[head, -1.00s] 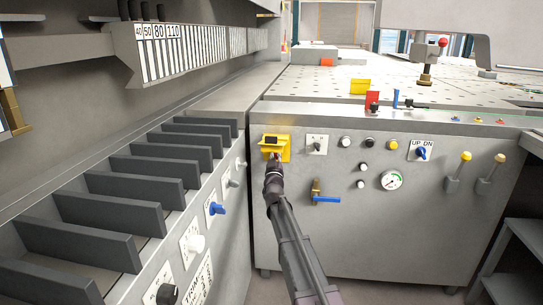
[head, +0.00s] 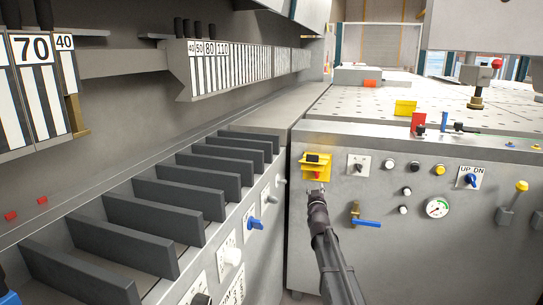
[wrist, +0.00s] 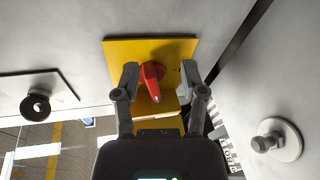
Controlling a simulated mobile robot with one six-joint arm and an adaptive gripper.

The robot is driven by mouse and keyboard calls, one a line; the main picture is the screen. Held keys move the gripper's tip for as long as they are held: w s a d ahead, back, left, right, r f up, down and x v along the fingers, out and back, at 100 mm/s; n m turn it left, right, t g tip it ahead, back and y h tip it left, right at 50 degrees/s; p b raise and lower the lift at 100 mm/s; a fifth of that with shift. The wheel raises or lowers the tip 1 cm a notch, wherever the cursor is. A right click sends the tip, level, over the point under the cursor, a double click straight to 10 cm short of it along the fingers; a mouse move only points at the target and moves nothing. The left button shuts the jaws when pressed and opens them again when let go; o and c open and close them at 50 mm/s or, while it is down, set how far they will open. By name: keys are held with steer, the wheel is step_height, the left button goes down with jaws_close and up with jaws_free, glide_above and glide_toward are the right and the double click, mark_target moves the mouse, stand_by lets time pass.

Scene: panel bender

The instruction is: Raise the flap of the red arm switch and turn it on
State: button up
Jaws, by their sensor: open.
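The red arm switch (head: 318,176) sits low on a yellow plate (head: 326,160) at the upper left of the grey front panel. A yellow flap-like piece (head: 307,163) with a black patch stands out above the red handle; its exact angle is hard to tell. In the wrist view, which looks upside down, the red handle (wrist: 151,80) shows against the yellow plate (wrist: 120,50). My gripper (wrist: 159,72) is open, one finger on each side of the red handle, not closed on it. In the head view my gripper (head: 317,190) is just below the switch.
A small black knob (head: 358,168) is right of the yellow plate, and a blue-handled valve (head: 366,223) is lower right. The left bench has grey dividers (head: 180,198) and several knobs on its front. A bolt-like knob (wrist: 272,142) is near my gripper in the wrist view.

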steer(key=s+a+f+n+g+y, duration=0.1)
steer(key=s+a+f+g+y, duration=0.1)
steer(key=s+f+g, duration=0.45)
steer(key=s+a+f+g+y, duration=0.2)
steer(key=s+f+g, duration=0.2)
steer(key=s+f, duration=0.6)
steer(key=s+d+f+m+g+h+p, duration=0.15)
steer(key=s+g, duration=0.35)
steer(key=s, duration=0.8)
steer(key=s+d+f+m+g+h+p, duration=0.15)
steer(key=s+g, duration=0.35)
steer(key=s, duration=0.9)
step_height(320, 180, up, 37)
steer(key=p, duration=3.6)
steer(key=shift+w+n+y, duration=0.2)
steer(key=shift+n+y, duration=0.2)
steer(key=shift+d+f+t, duration=0.1)
steer(key=shift+d+t, duration=0.05)
steer(key=shift+t, duration=0.1)
